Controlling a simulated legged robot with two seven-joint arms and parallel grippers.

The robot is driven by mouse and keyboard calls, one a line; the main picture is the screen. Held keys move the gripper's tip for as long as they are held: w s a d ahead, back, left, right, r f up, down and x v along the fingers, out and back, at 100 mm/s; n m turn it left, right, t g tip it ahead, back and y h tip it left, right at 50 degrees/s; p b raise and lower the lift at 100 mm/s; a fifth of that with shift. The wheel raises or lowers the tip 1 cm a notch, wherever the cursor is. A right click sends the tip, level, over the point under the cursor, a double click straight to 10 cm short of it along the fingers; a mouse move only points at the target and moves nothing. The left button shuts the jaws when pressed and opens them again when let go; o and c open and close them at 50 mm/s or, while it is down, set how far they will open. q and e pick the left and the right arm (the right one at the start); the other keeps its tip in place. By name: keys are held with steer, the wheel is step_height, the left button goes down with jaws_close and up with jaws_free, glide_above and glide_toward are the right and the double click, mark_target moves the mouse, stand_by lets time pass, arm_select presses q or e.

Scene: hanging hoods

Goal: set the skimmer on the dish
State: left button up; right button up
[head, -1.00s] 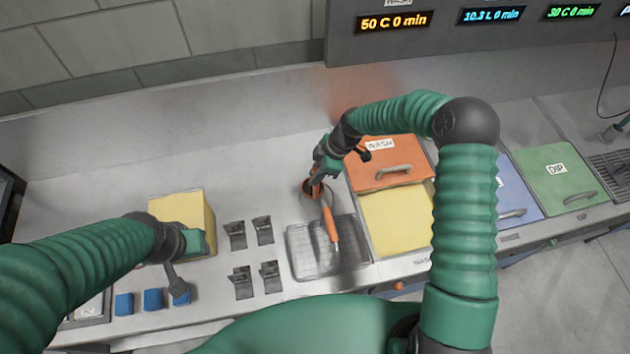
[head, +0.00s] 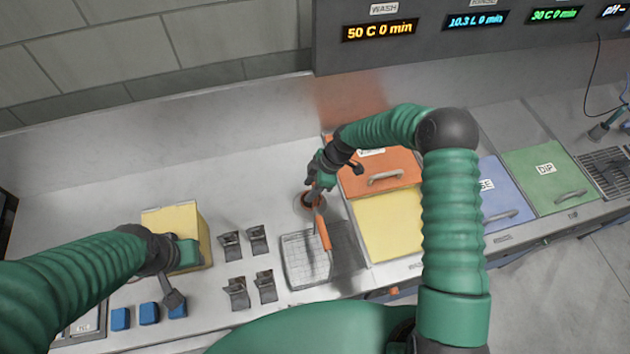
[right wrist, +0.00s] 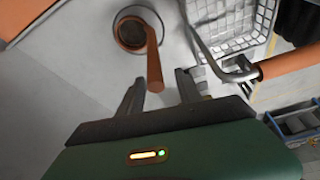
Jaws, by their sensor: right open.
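The skimmer, an orange round head (right wrist: 131,34) with a straight orange handle (right wrist: 154,68), shows in the right wrist view. Its head lies over a round, pale-rimmed dish (right wrist: 152,14), apparently resting in it; exact contact is unclear. In the head view the skimmer's head (head: 307,202) shows partly beneath my right gripper (head: 313,190). In the right wrist view my right gripper (right wrist: 158,85) is open, its two fingers apart on either side of the handle's near end, touching neither.
A wire basket (head: 298,262) with an orange handle (head: 324,233) stands close beside the dish. An orange wash lid (head: 372,178) and a yellow panel (head: 388,225) lie to its right. Several small metal holders (head: 238,292), a yellow block (head: 176,218) and blue blocks (head: 149,313) are at left.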

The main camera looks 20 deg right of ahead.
steer(key=d+f+b+v, duration=0.1)
steer(key=b+v, duration=0.3)
steer(key=v, duration=0.7)
arm_select(q)
steer(key=f, duration=0.2)
steer(key=d+f, duration=0.1)
steer(key=f, duration=0.1)
arm_select(e)
steer(key=s+d+r+m+t+h, duration=0.1)
steer(key=s+m+h, duration=0.1)
steer(key=s+m, duration=0.6)
steer(key=s+d+r+m+h, duration=0.2)
steer(key=s+m, duration=0.5)
steer(key=s, duration=0.5)
steer(key=shift+r+m+t, duration=0.15)
steer(key=shift+m+t, duration=0.25)
arm_select(q)
steer(key=shift+s+a, duration=0.1)
steer(key=shift+s, duration=0.1)
arm_select(e)
steer(key=shift+s+a+r, duration=0.1)
steer(key=shift+s+a, duration=0.1)
steer(key=shift+s, duration=0.05)
steer(key=shift+d, duration=0.15)
